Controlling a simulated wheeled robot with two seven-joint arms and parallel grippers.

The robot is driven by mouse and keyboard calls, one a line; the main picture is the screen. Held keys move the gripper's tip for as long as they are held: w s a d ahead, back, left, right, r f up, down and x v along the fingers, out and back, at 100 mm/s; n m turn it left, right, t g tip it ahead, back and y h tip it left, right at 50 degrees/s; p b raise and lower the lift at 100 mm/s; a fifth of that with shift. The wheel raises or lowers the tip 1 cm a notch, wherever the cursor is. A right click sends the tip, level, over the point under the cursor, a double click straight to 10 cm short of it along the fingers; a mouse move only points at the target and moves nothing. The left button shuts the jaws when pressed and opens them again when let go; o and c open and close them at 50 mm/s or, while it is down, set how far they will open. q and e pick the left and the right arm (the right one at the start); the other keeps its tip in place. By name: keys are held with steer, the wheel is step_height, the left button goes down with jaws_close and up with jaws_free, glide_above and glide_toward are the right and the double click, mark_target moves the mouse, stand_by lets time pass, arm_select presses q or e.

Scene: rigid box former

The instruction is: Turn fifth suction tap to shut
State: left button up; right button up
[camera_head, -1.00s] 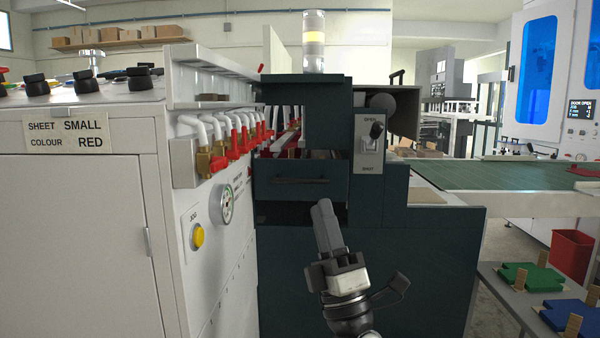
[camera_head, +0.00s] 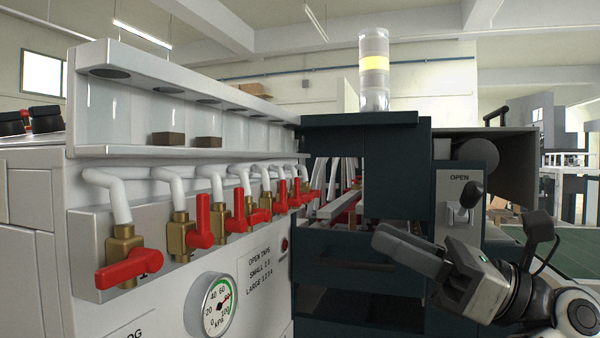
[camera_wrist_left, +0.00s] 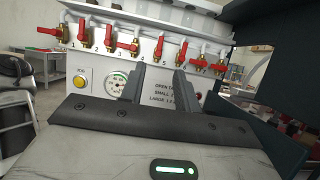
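A row of several brass suction taps with red handles runs along the grey-white machine side. The fifth tap's red handle (camera_head: 267,203) stands upright in the head view, small and partly overlapped by its neighbours; it also stands upright in the left wrist view (camera_wrist_left: 159,46). The first tap (camera_head: 130,268) and fourth tap (camera_wrist_left: 124,46) have their handles crosswise, while the second tap (camera_head: 203,220) and third tap (camera_head: 239,210) have theirs upright. My left gripper (camera_head: 380,238) is apart from the taps, to their right. Its fingers (camera_wrist_left: 160,72) are open and empty. My right gripper is not in view.
A pressure gauge (camera_head: 217,305) and a tap label (camera_head: 268,262) sit below the taps. A shelf (camera_head: 190,152) overhangs their pipes. A dark cabinet (camera_head: 345,270) with an open/shut switch (camera_head: 460,205) stands at right. A yellow button (camera_wrist_left: 80,83) is lower left.

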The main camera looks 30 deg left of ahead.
mark_target(285, 190)
arm_select(q)
steer(key=x, duration=1.3)
steer(key=shift+r, duration=0.1)
jaws_close()
